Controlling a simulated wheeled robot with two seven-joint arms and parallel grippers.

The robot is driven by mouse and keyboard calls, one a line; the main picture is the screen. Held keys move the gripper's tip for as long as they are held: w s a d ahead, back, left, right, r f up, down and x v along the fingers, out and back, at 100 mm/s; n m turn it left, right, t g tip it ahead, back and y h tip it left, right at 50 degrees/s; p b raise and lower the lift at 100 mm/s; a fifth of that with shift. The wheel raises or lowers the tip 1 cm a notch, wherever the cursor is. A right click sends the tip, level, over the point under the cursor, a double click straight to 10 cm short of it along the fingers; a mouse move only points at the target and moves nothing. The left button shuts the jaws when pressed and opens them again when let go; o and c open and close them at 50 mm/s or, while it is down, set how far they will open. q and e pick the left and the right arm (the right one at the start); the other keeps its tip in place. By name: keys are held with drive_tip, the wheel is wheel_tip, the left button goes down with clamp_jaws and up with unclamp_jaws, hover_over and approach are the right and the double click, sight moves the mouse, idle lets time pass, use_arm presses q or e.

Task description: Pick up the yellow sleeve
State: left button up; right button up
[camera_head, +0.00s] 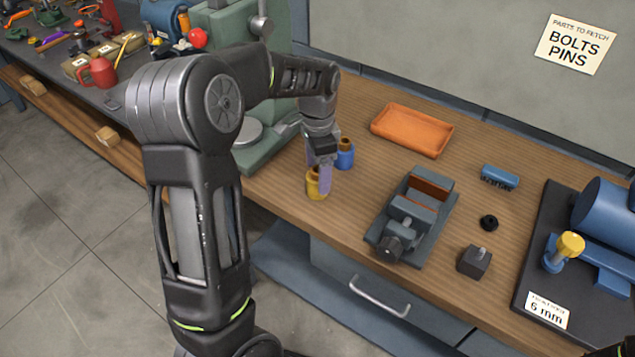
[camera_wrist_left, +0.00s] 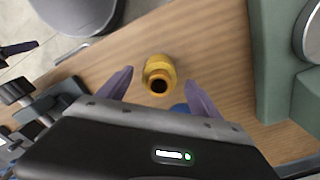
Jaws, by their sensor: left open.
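The yellow sleeve (camera_head: 316,188) stands upright on the wooden bench near its front edge. In the left wrist view the yellow sleeve (camera_wrist_left: 159,75) shows its dark bore from above, centred ahead of the two fingertips. My left gripper (camera_head: 321,180) points down over the sleeve, and one purple finger overlaps it in the head view. In the left wrist view my left gripper (camera_wrist_left: 158,90) has its purple fingers spread apart, with a gap on each side of the sleeve. Whether the fingertips are down at sleeve height is hard to tell.
A blue sleeve (camera_head: 345,154) stands just behind the yellow one. A green machine (camera_head: 262,150) rises to the left.

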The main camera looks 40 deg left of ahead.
sight(317, 181)
use_arm(q)
drive_tip(key=shift+f+p, duration=0.35)
drive_tip(key=shift+f, duration=1.65)
clamp_jaws()
drive_tip(key=shift+r, duration=0.15)
